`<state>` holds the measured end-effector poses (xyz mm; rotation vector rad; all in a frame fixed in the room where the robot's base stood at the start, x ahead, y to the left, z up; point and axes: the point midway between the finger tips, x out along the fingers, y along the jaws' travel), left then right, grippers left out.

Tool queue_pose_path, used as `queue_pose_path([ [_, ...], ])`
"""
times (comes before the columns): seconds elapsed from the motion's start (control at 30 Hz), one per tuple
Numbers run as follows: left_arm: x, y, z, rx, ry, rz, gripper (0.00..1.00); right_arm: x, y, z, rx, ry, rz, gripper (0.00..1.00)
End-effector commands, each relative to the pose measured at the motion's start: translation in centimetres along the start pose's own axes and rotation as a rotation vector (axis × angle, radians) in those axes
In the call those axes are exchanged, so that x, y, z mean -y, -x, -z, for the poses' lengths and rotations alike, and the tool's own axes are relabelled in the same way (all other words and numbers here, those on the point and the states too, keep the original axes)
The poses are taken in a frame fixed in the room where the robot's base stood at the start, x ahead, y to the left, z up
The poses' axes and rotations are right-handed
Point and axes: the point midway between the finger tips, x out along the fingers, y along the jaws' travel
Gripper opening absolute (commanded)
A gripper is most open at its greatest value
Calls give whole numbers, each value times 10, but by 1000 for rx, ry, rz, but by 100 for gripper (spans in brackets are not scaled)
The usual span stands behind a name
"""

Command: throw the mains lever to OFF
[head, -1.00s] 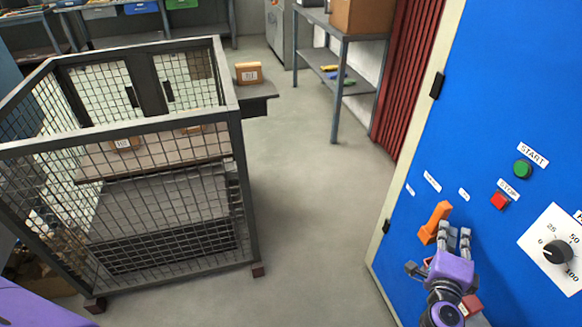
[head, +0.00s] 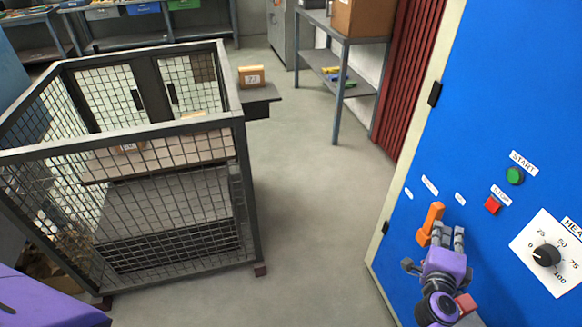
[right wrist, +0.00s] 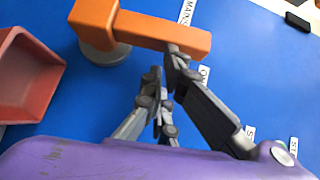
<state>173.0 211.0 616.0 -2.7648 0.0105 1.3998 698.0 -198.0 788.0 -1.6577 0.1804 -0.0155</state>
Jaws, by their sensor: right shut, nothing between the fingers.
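The orange mains lever (head: 431,224) is on the blue cabinet front, its handle pointing up and slightly right in the head view. In the right wrist view the lever (right wrist: 160,28) runs across the top from its round grey base. My right gripper (head: 449,232) is shut and empty, just right of the lever in the head view. In the right wrist view one fingertip of the gripper (right wrist: 163,72) overlaps the lever's free end; I cannot tell if they touch. A MAINS label (right wrist: 187,11) is beside the lever. My left gripper is out of view.
The blue cabinet (head: 500,80) also carries a green START button (head: 514,175), a red STOP button (head: 492,205) and a heat dial (head: 546,255). A red part (right wrist: 25,80) sits near the lever's base. A mesh cage (head: 248,190) stands left; floor between is clear.

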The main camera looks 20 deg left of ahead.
Motion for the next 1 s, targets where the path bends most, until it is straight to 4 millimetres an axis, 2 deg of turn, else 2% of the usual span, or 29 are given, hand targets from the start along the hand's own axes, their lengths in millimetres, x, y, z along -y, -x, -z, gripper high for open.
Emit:
queue_pose_path([
  [0.03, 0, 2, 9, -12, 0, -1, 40, 8, -2, -3, 3, -4, 4, 0],
  [0.43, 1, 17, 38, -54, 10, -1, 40, 20, -18, -17, 4, -2, 8, 0],
  [1.0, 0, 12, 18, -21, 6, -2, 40, 18, -54, -55, 2, -2, 1, 0],
])
